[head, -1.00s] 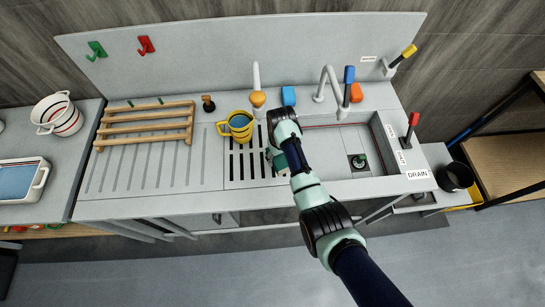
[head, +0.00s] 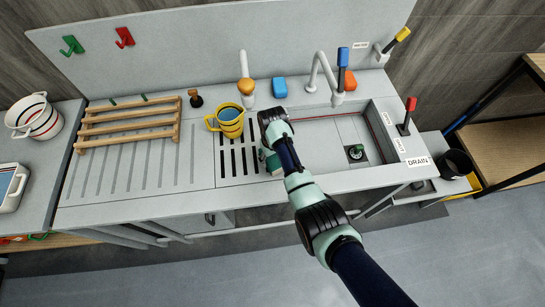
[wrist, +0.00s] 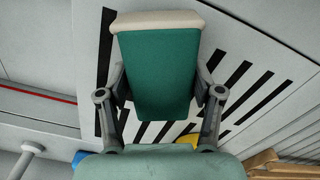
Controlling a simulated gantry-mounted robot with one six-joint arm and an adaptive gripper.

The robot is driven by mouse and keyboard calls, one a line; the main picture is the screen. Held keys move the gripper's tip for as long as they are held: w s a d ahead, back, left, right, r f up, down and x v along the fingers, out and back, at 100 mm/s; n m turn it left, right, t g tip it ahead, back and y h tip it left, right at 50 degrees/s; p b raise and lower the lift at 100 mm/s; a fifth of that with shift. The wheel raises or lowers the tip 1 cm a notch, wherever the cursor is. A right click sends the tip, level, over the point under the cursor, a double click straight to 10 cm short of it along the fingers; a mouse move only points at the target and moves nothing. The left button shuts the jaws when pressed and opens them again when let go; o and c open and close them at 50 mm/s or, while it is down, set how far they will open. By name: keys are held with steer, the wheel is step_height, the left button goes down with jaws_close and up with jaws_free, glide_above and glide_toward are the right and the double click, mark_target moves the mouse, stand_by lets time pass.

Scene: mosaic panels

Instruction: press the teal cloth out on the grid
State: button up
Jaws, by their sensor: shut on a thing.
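The teal cloth (wrist: 155,75) is a folded, block-like pad with a cream edge at its far end. My gripper (wrist: 160,82) is shut on it, with one finger along each side in the wrist view. In the head view only a small part of the cloth (head: 273,163) shows beside my wrist. The grid (head: 237,157) is a set of black slots in the grey counter, left of the sink. The cloth is over the grid's right part and hides some slots. I cannot tell whether it touches the grid (wrist: 240,75).
A yellow banded mug (head: 229,121) stands at the grid's back left edge. A wooden rack (head: 128,122) lies on the ribbed drainer further left. The sink (head: 335,135) with its tap (head: 322,68) is to the right. An orange-topped brush (head: 246,86) and blue sponge (head: 279,88) are behind.

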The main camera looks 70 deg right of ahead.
steer(key=shift+f+b, duration=0.35)
steer(key=shift+f, duration=0.45)
stand_by(2.3)
steer(key=shift+r, duration=0.1)
step_height(320, 180, up, 7)
steer(key=p, duration=0.7)
steer(key=shift+r, duration=0.15)
